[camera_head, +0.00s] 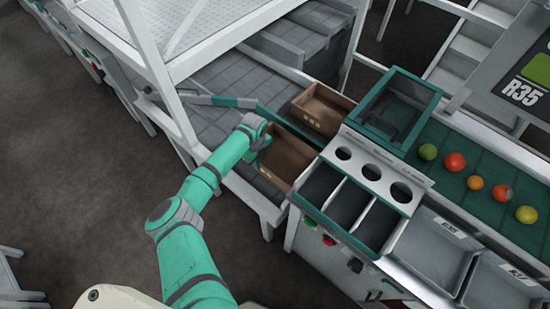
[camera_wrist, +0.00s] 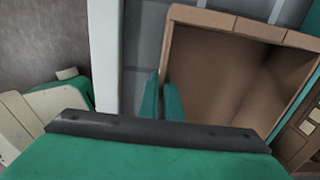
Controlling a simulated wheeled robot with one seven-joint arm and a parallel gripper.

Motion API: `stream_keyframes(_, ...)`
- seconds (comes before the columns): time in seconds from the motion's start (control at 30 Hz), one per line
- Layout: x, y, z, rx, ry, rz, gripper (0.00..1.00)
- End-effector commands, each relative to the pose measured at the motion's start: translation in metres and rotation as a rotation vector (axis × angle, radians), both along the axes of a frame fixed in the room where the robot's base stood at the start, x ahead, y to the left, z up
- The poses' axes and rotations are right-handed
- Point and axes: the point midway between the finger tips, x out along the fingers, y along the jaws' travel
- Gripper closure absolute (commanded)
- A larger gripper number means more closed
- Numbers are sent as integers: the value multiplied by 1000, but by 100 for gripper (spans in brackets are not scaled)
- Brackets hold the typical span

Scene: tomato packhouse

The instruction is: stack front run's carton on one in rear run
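The front run's carton (camera_head: 292,150) is an open, empty brown box beside the grading station. It fills the right of the wrist view (camera_wrist: 225,75). My gripper (camera_head: 263,143) is at its left wall, and its green fingers (camera_wrist: 161,100) stand close together, one outside and one inside that wall. They look shut on the wall, though the contact itself is hidden. I cannot tell whether the carton is clear of the surface under it. A second open brown carton (camera_head: 322,109) stands behind it in the rear run, beside the green-framed clear cover.
The green-framed cover (camera_head: 397,108) and a chute unit with round holes (camera_head: 372,172) stand close on the right. Tomatoes lie on the green belt (camera_head: 440,143). A white frame post (camera_head: 155,65) rises at left.

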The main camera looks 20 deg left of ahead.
Motion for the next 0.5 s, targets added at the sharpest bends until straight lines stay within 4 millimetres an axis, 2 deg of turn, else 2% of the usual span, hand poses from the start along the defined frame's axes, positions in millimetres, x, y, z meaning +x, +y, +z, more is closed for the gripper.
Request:
stream_keyframes(0.23, 0, 0, 2, 0, -1, 0, 100)
stream_keyframes(0.5, 0, 0, 13, 0, -1, 1, 100)
